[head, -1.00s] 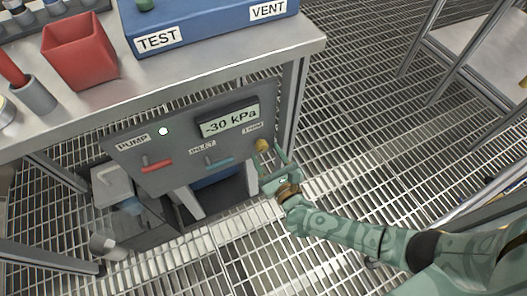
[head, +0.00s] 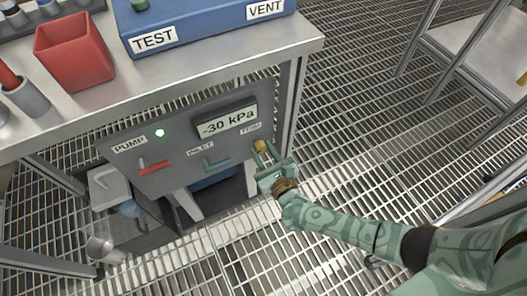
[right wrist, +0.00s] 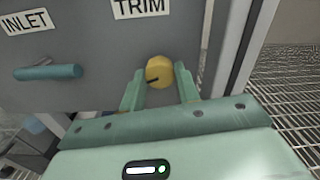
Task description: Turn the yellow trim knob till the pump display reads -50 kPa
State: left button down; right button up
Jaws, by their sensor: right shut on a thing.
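The yellow trim knob (head: 260,145) is on the right side of the grey pump panel (head: 177,128), under the TRIM label. In the right wrist view the knob (right wrist: 159,71) has a dark pointer mark towards its lower left. My right gripper (head: 263,153) is at the knob, with a finger on each side of it, and is shut on it. Its fingers also show in the right wrist view (right wrist: 159,85). The pump display (head: 227,121) reads -30 kPa. My left gripper is not in view.
A red PUMP lever (head: 154,166) and a teal INLET lever (head: 216,163) are left of the knob. A green lamp (head: 159,133) is lit. The steel bench (head: 200,78) overhangs the panel, and a bench leg (head: 292,105) stands to its right.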

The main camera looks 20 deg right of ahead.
jog(key=n, duration=0.4)
jog(key=n+p, duration=0.1)
jog(key=n, duration=0.3)
jog(key=shift+n, duration=0.4)
jog(key=n, duration=0.3)
jog(key=shift+n, duration=0.4)
jog(key=n+p, duration=0.1)
jog(key=n, duration=0.2)
jog(key=shift+s, duration=0.1)
jog(key=shift+n, duration=0.9)
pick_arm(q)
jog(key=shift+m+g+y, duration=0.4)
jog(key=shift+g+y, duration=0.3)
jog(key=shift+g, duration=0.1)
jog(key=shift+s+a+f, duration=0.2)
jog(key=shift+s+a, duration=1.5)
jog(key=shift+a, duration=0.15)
pick_arm(e)
jog(key=shift+f+n, duration=0.1)
jog(key=shift+n, duration=0.9)
